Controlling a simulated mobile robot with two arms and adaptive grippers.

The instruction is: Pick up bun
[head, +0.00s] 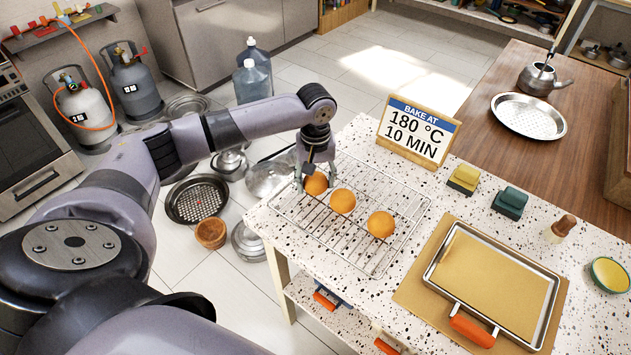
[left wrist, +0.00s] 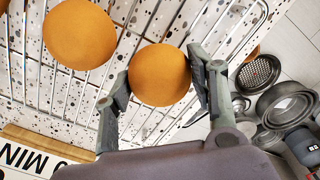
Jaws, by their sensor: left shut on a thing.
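Three round orange-brown buns stand in a row on a wire rack (head: 345,249) on the speckled table. My left gripper (head: 315,180) comes down on the leftmost bun (head: 316,184). In the left wrist view its two fingers (left wrist: 160,88) press on either side of that bun (left wrist: 160,75), which is still over the rack wires. The middle bun (head: 342,201) sits just beside it and shows in the left wrist view (left wrist: 80,34). The third bun (head: 380,224) lies further right on the rack. My right gripper is in neither view.
A sign (head: 418,131) reading "BAKE AT 180 °C 10 MIN" stands behind the rack. Pans (head: 197,199) lie on the floor at left.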

